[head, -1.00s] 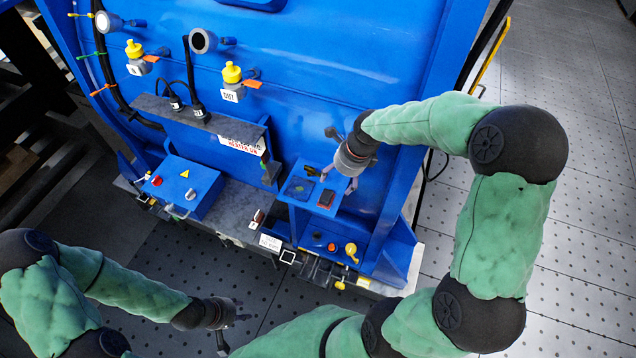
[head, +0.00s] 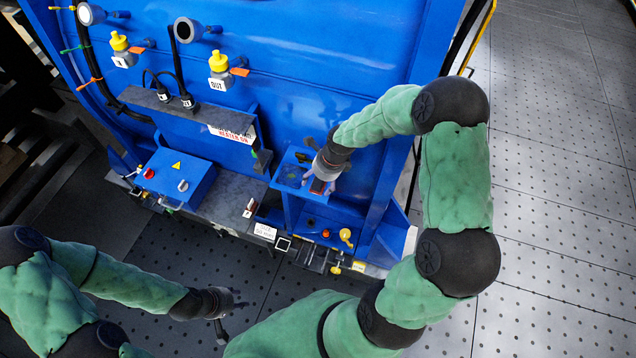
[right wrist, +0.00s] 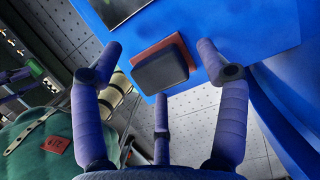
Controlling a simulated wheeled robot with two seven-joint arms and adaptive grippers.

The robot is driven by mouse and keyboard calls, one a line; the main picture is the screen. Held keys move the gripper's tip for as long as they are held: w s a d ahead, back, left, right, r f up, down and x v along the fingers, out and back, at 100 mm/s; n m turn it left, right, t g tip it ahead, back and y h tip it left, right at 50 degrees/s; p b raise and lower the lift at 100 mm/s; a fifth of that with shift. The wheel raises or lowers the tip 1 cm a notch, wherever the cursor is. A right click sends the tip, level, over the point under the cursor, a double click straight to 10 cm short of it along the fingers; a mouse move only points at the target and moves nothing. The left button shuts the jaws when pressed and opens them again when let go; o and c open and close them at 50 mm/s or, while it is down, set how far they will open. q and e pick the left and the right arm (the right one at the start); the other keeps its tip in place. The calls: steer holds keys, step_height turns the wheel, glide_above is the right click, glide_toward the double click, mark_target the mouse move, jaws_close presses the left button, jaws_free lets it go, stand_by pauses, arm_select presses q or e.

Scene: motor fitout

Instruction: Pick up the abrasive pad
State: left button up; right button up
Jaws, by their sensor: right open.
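The abrasive pad, a dark grey block with a reddish-brown layer (right wrist: 167,68), lies on the blue shelf (right wrist: 235,35) in the right wrist view. In the head view the pad (head: 318,187) is partly hidden by my right gripper. My right gripper (head: 320,178) is open above the shelf. In the right wrist view its fingers (right wrist: 160,62) stand apart around the pad, one on each side and a third at the near edge, with nothing gripped. My left gripper (head: 225,312) hangs over the dark floor, away from the shelf, with its fingers seemingly apart and empty.
A dark square panel (head: 292,175) lies beside the pad on the shelf. Below are a red button (head: 326,233) and a yellow knob (head: 346,235). A blue control box (head: 176,178) stands to the left. The tall blue wall rises behind the shelf.

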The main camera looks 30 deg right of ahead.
mark_target(317, 180)
steer(key=c, duration=1.3)
steer(key=shift+r, duration=0.15)
steer(key=shift+r, duration=0.2)
jaws_close()
steer(key=shift+r, duration=0.35)
steer(key=shift+v, duration=1.15)
steer(key=s+d+r, duration=0.5)
steer(key=s+r, duration=0.4)
steer(key=s, duration=0.3)
steer(key=shift+d+r+b, duration=0.25)
steer(key=shift+d+b, duration=0.05)
steer(key=shift+b, duration=0.15)
